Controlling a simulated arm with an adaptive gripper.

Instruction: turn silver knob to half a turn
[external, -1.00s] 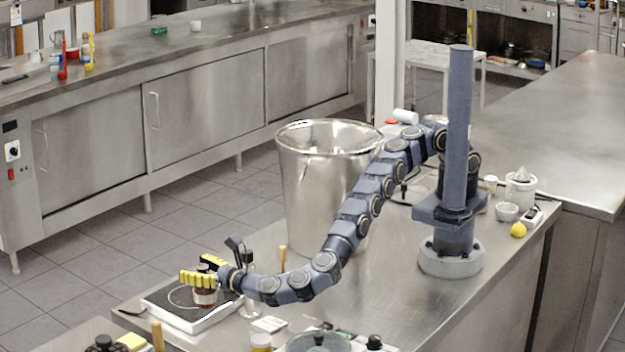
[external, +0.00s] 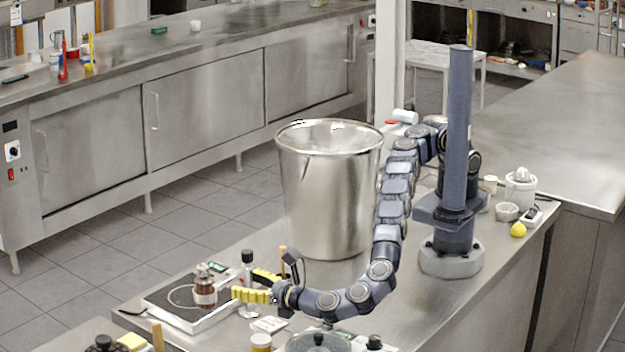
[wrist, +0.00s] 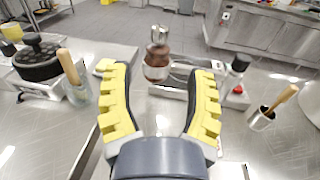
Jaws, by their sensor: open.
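A brown jar (external: 204,293) with a silver knob-like top (external: 202,270) stands upright on a flat dark-topped, white-edged unit (external: 170,318). The jar (wrist: 156,68) and its silver top (wrist: 159,35) also show in the wrist view, ahead of my gripper and centred between its fingers. My gripper (external: 246,283) has yellow ridged fingers and is open and empty, just right of the jar in the external view. In the wrist view my gripper (wrist: 157,70) has its fingers spread wide, with the jar beyond their tips. I cannot tell the knob's rotation.
A black-capped bottle (wrist: 238,66) stands right of the jar. A pot with a wooden-handled tool (wrist: 262,116) is nearer on the right. At left are a black round item (wrist: 38,58) and another wooden-handled tool (wrist: 70,68). A large steel bin (external: 325,200) stands behind my arm.

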